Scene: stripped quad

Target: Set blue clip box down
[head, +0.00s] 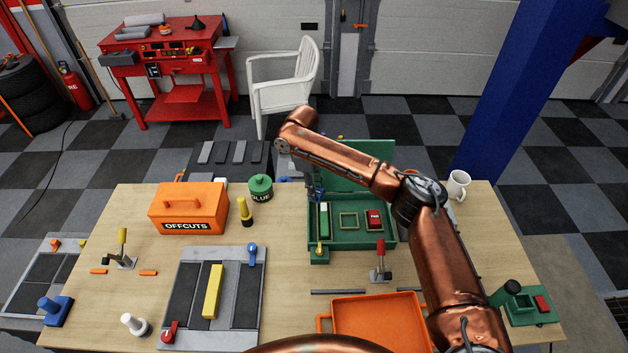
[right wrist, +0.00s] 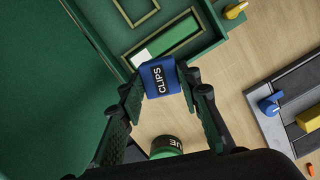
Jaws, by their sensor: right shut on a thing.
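The blue clip box (right wrist: 160,78), labelled CLIPS, is held between the two fingers of my right gripper (right wrist: 162,92). In the head view my right gripper (head: 313,182) is over the back left corner of the open green case (head: 390,238), and the arm partly hides it. The wrist view shows the box beside the case's edge; I cannot tell its height. Inside the case are a long green block (head: 323,222), a yellow square outline (head: 349,221) and a red box (head: 374,219). My left gripper is not in view.
A green glue pot (head: 260,188) and a yellow-and-black item (head: 245,211) stand left of the case. An orange OFFCUTS box (head: 188,208) is farther left. A red-handled clamp (head: 380,262) and orange tray (head: 375,325) are in front. A white mug (head: 458,184) stands back right.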

